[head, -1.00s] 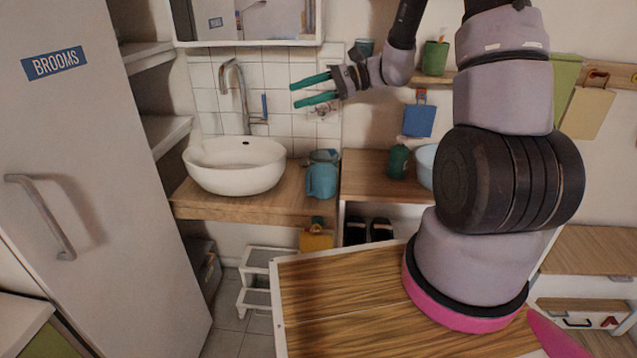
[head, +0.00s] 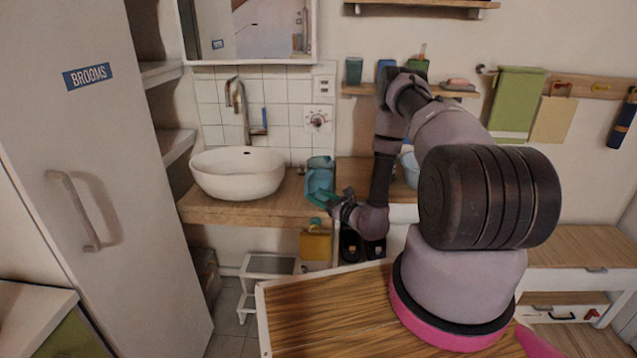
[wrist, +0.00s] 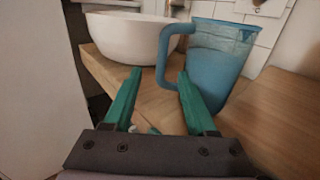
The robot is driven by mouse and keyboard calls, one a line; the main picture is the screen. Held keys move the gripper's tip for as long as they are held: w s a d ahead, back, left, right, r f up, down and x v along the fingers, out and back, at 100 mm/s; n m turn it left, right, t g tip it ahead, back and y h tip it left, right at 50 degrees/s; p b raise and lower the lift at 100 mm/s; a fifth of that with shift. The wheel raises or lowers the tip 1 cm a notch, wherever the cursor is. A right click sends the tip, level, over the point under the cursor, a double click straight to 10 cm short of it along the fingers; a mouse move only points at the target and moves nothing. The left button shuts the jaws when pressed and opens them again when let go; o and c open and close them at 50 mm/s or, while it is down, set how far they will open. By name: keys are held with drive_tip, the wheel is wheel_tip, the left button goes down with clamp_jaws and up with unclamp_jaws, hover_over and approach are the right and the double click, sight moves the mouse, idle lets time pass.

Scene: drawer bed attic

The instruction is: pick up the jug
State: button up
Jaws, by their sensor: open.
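The jug (head: 319,178) is blue, with a loop handle, and stands upright on the wooden counter just right of the sink. In the wrist view the jug (wrist: 217,60) fills the upper right, its handle facing left. My gripper (head: 320,199) is low at the counter's front edge, in front of the jug. In the wrist view the open green fingers of my gripper (wrist: 159,75) point toward the jug, with the handle showing between their tips. I cannot tell whether the fingers touch it. My fingers hide part of the jug's lower side.
The white basin (head: 238,173) stands left of the jug, with a tap behind it. The wooden counter (head: 255,209) has a bare front strip. A light-blue bowl (head: 410,170) is on the right, partly behind my arm. A white step stool (head: 268,283) stands below.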

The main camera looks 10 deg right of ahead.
drive_tip(key=x, duration=0.9)
drive_tip(key=shift+w+a, duration=0.15)
drive_tip(key=shift+w, duration=0.25)
clamp_jaws()
idle(1.0)
